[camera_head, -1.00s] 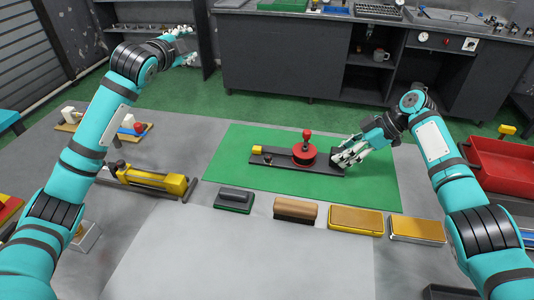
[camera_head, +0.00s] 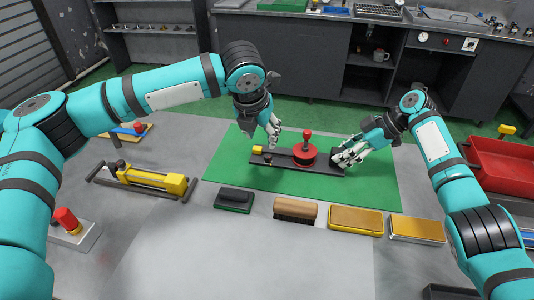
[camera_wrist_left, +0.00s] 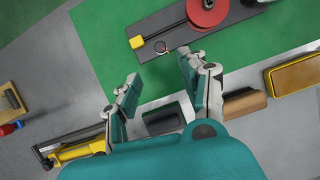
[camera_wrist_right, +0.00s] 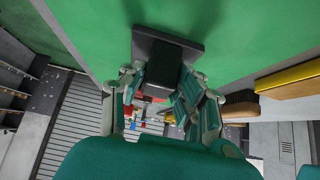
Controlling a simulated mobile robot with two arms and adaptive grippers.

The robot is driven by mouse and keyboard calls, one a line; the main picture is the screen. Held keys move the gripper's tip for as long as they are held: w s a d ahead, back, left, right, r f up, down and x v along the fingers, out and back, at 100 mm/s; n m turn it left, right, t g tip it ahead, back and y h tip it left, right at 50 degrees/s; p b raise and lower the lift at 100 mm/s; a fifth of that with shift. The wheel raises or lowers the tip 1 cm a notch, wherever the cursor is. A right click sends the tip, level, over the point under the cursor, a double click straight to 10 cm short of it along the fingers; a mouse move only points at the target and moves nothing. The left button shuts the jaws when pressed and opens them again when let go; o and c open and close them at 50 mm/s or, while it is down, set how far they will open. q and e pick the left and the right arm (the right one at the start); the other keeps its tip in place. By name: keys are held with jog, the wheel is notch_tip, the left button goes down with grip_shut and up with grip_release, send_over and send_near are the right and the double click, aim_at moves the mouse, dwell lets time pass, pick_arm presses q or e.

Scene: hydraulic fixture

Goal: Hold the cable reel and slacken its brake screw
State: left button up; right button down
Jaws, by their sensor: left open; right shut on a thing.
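The cable reel (camera_head: 305,154) is a red drum with a red upright knob, on a dark base plate (camera_head: 280,163) lying on a green mat (camera_head: 225,170). The reel also shows at the top of the left wrist view (camera_wrist_left: 207,12). A yellow block (camera_head: 257,149) sits at the plate's left end. A small round screw-like part (camera_wrist_left: 160,47) lies between block and reel. My left gripper (camera_head: 271,136) is open and empty above the plate's left part. My right gripper (camera_head: 343,156) is shut on a dark block (camera_wrist_right: 158,75) at the plate's right end.
In front of the plate stand a dark-handled block (camera_head: 234,200), a brown brush (camera_head: 295,209) and yellow-edged pads (camera_head: 356,220). A yellow cylinder tool (camera_head: 150,180) lies left. A red bin (camera_head: 503,165) stands right. The grey table front is clear.

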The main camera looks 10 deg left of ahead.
aim_at(268, 157)
pick_arm(q)
jog(key=x, duration=1.1)
jog(key=shift+w, duration=0.1)
grip_shut()
